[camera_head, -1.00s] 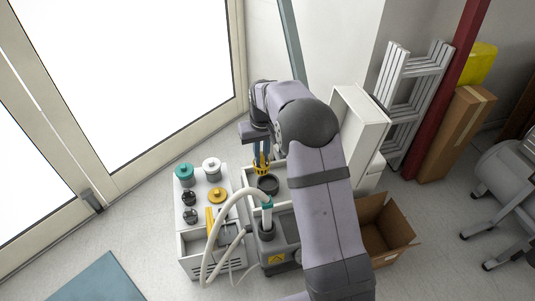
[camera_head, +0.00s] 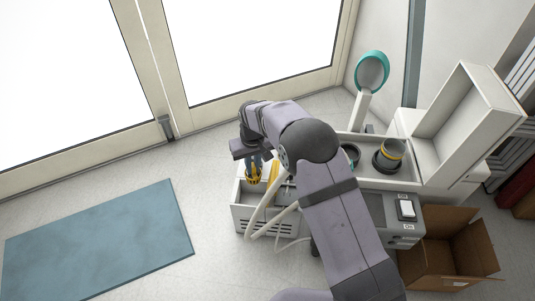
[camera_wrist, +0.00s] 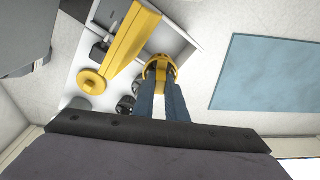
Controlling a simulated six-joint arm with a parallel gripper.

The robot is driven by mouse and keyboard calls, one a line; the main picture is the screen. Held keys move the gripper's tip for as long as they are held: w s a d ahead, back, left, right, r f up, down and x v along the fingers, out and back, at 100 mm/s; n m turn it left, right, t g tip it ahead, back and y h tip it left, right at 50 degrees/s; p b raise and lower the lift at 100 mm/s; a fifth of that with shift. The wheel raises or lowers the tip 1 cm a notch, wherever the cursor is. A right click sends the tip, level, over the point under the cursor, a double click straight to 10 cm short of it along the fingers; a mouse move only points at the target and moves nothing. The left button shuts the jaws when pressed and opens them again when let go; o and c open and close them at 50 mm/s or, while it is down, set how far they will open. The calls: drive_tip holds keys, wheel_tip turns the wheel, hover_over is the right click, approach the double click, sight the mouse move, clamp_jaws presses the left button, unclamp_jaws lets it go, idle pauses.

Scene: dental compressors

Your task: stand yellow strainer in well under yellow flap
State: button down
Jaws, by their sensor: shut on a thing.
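My gripper (camera_head: 254,164) is shut on the yellow strainer (camera_head: 254,177), which hangs below the fingers over the left white cabinet (camera_head: 245,215). In the wrist view the blue fingers (camera_wrist: 162,95) hold the strainer (camera_wrist: 160,66) beside an open white-walled compartment (camera_wrist: 182,45). The long yellow flap (camera_wrist: 132,38) stands raised there, just left of the strainer. In the head view a strip of the flap (camera_head: 275,172) shows right of the strainer. The strainer's lower end and the well's bottom are hidden, so I cannot tell whether it is inside.
A yellow disc (camera_wrist: 91,82) and dark knobs (camera_wrist: 125,104) lie near the fingers. Pale hoses (camera_head: 262,212) arch in front of the cabinet. A blue mat (camera_head: 100,240) lies left.

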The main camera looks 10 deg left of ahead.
drive_tip(key=shift+s+a+f, duration=0.2)
drive_tip(key=shift+s+f, duration=0.05)
drive_tip(key=shift+f, duration=0.35)
drive_tip(key=shift+s+a+f, duration=0.2)
drive_tip(key=shift+s+f, duration=0.05)
drive_tip(key=shift+f, duration=0.35)
drive_tip(key=shift+b, duration=0.3)
drive_tip(key=shift+f, duration=0.15)
drive_tip(key=shift+f+b, duration=1.95)
drive_tip(key=shift+b, duration=0.1)
drive_tip(key=shift+p, duration=0.3)
drive_tip(key=shift+f, duration=0.35)
